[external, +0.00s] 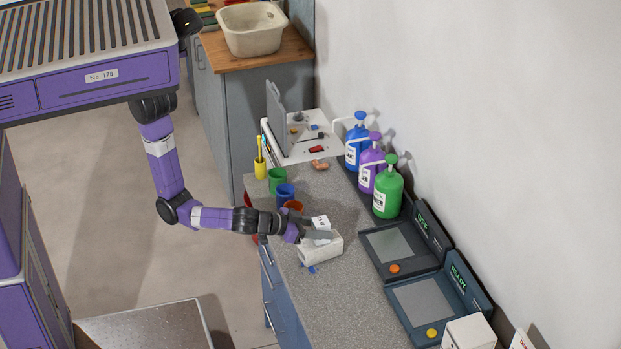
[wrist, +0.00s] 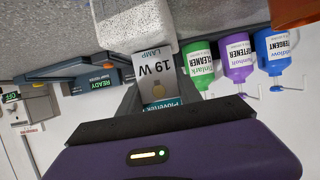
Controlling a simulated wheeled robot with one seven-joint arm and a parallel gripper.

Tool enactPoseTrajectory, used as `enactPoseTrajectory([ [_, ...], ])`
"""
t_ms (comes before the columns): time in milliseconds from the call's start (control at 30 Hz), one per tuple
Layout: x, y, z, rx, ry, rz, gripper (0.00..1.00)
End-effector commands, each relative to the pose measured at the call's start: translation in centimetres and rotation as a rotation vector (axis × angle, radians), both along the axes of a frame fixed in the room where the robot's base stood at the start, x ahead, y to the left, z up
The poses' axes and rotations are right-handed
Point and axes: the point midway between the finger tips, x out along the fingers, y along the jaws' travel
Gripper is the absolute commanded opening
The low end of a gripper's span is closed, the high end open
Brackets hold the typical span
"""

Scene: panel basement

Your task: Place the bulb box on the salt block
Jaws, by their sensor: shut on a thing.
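The bulb box (external: 321,223) is a small white carton; in the wrist view its face (wrist: 152,68) reads "19 W LAMP" and has a bulb picture. My gripper (external: 317,234) is shut on it, with a grey finger on either side in the wrist view (wrist: 158,92). The salt block (external: 322,248) is a pale, rough rectangular block on the grey counter, and it also shows at the top of the wrist view (wrist: 128,28). The box is at the block's far side, over or beside its top; I cannot tell whether they touch.
Blue, purple and green (external: 387,195) pump bottles line the wall. Two scale-like devices (external: 425,303) sit to the right. A small blue piece (external: 313,269) lies before the block.

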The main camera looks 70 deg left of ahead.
Motion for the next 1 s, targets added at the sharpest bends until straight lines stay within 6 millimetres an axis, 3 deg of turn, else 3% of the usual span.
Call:
enactPoseTrajectory([
  [333, 0.0, 0.0, -0.4, -0.001, -0.001, 0.001, 0.02],
  [367, 0.0, 0.0, -0.4, -0.001, -0.001, 0.001, 0.43],
  [467, 0.0, 0.0, -0.3, 0.0, 0.0, 0.001, 0.63],
  [867, 0.0, 0.0, 0.2, 0.0, -0.001, 0.0, 0.63],
  [1000, -1.5, -0.1, 0.6, -0.001, -0.003, -0.002, 0.63],
])
